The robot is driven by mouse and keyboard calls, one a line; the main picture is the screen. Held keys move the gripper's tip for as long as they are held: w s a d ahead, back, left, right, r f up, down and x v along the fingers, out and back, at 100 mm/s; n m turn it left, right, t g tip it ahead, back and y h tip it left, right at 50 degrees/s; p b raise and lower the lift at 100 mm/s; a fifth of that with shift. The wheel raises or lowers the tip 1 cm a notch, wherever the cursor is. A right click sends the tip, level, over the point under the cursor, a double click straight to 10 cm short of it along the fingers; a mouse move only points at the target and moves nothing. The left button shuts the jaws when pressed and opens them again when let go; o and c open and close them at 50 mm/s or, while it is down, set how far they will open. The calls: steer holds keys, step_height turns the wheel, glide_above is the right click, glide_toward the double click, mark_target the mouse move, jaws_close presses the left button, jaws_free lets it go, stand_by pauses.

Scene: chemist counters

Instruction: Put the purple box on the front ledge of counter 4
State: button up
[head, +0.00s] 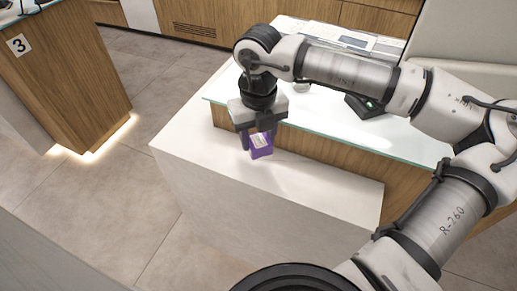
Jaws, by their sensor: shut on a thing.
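My gripper (259,139) points down and is shut on the purple box (261,152), which has a pale label on its top. The box hangs between the fingers over the white front ledge (310,187) of the counter in front of me. I cannot tell whether the box touches the ledge or is slightly above it. No number shows on this counter. Part of the ledge is hidden behind my arm.
A raised glass top (310,122) runs behind the ledge, with a dark stand (364,106) and a keyboard (345,42) beyond. Another wooden counter marked 3 (62,75) is at the left, across open tiled floor (125,175). The ledge right of the box is clear.

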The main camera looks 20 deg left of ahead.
mark_target(258, 152)
step_height(258, 152, down, 6)
steer(key=shift+r+p, duration=0.15)
steer(key=shift+p, duration=0.25)
steer(key=shift+f+b, duration=0.25)
steer(key=shift+b, duration=0.1)
steer(key=o, duration=1.1)
steer(key=shift+r, duration=0.1)
steer(key=shift+r+p, duration=0.2)
steer(key=shift+p, duration=0.2)
step_height(258, 152, up, 12)
steer(key=shift+f+b, duration=0.1)
steer(key=shift+b, duration=1.15)
